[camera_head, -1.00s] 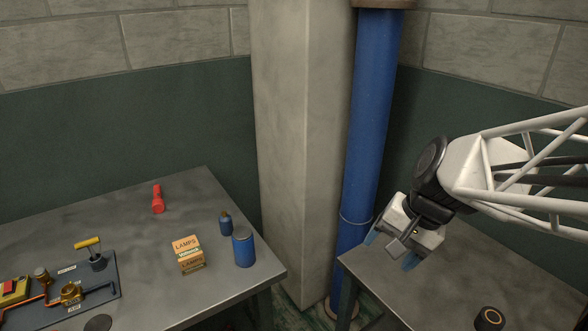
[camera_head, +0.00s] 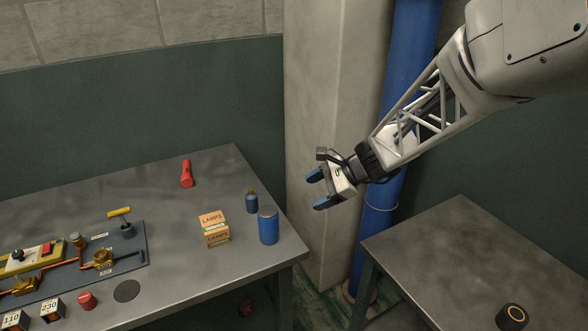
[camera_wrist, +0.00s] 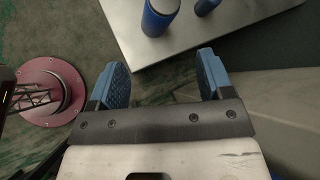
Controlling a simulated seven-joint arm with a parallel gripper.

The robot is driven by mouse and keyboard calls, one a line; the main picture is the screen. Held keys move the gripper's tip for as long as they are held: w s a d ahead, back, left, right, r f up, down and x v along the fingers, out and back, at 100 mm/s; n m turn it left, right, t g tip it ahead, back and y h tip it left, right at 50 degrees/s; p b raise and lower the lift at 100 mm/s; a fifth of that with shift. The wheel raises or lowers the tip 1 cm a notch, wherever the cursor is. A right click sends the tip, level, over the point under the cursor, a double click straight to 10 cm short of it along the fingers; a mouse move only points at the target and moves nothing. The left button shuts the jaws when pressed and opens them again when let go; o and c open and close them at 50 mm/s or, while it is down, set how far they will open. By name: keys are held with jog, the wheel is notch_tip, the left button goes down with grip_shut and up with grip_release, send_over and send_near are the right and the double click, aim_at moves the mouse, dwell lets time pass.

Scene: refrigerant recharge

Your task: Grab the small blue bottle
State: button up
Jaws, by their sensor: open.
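The small blue bottle (camera_head: 252,202) stands upright on the left table, with a darker narrow top. It is behind a larger blue can (camera_head: 268,228) and right of the lamps boxes. My gripper (camera_head: 314,189) is open and empty, up in the air to the right of the bottle, with its blue fingers pointing left. In the wrist view my gripper's fingers (camera_wrist: 162,78) are spread wide with nothing between them. Ahead of them, the large can (camera_wrist: 158,18) and the lower end of the small bottle (camera_wrist: 206,5) show at the top edge, partly cut off.
The left table (camera_head: 190,275) also holds stacked lamps boxes (camera_head: 214,228), a red flashlight (camera_head: 186,174) and a panel with valves and pipes (camera_head: 80,265). A pillar (camera_head: 325,110) and a blue pipe (camera_head: 405,60) stand behind my arm. The right table (camera_head: 440,245) holds a dark round object (camera_head: 511,317).

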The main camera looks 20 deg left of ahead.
aim_at(252, 197)
jog(key=w+a+f+m+y, duration=0.1)
jog(key=w+a+f+m, duration=0.1)
jog(key=a+f, duration=0.2)
jog(key=w+a+f+m+y, duration=0.1)
jog(key=w+a+f+m, duration=0.1)
jog(key=a, duration=0.4)
jog(key=w+a+f+m+y, duration=0.1)
jog(key=w+a+f+m, duration=0.1)
jog(key=w+a+f, duration=0.2)
jog(key=shift+w+a+f+y, duration=0.15)
jog(key=shift+a+f+y, duration=0.15)
jog(key=shift+a+f, duration=0.65)
jog(key=shift+x, duration=1.25)
jog(key=shift+a, duration=0.1)
jog(key=shift+w+x, duration=0.15)
jog(key=shift+x, duration=1.1)
jog(key=shift+w+x, duration=0.15)
jog(key=shift+x, duration=1.1)
jog(key=c, duration=1.1)
jog(key=shift+o, duration=0.2)
